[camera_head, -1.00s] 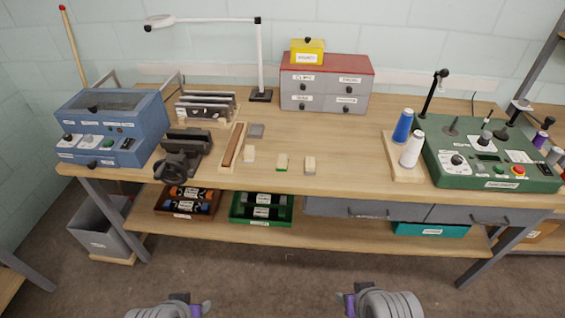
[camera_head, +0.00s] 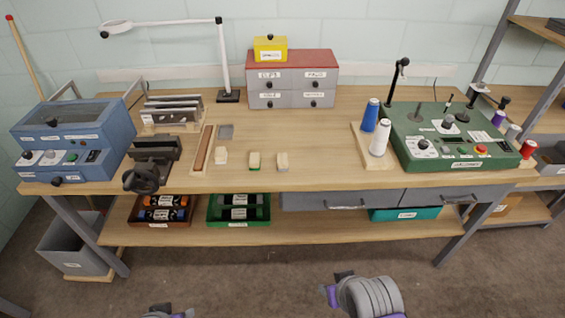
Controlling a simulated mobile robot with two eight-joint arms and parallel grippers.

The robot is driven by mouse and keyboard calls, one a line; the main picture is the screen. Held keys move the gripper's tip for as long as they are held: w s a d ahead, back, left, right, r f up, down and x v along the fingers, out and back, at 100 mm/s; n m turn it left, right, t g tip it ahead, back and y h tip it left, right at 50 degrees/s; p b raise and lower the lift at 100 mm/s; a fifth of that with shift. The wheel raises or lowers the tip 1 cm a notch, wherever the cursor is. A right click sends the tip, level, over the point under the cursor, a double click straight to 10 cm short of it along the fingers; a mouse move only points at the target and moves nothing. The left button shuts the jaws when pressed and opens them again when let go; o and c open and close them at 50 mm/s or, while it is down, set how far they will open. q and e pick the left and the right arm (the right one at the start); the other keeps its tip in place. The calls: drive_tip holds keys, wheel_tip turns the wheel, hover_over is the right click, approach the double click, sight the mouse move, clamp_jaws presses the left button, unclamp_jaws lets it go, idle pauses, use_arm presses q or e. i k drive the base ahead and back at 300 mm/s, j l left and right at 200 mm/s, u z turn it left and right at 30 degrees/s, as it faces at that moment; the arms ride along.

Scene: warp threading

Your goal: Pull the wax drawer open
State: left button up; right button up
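A grey cabinet with a red top (camera_head: 290,58) stands at the back of the bench. Its front has small drawers with dark knobs, such as the upper left drawer (camera_head: 270,80) and the lower right drawer (camera_head: 314,99). All of them look shut. The labels are too small for me to tell which one is wax. My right gripper (camera_head: 334,286) is in front of the bench at the bottom, well away from the cabinet. My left gripper (camera_head: 168,312) is mostly cut off at the bottom edge. I cannot tell how far either gripper is open.
A yellow box (camera_head: 270,48) sits on the cabinet. A lamp (camera_head: 224,62) stands left of it. Thread cones (camera_head: 379,138) and a green machine (camera_head: 450,138) are on the right. Two wide drawers (camera_head: 345,198) hang under the bench top. The bench middle (camera_head: 310,130) is clear.

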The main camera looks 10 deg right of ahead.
sight(259, 99)
drive_tip(key=i+l+u, duration=0.1)
drive_tip(key=i, duration=0.45)
drive_tip(key=i+l+u, duration=0.15)
drive_tip(key=i, duration=0.35)
drive_tip(key=l, duration=0.1)
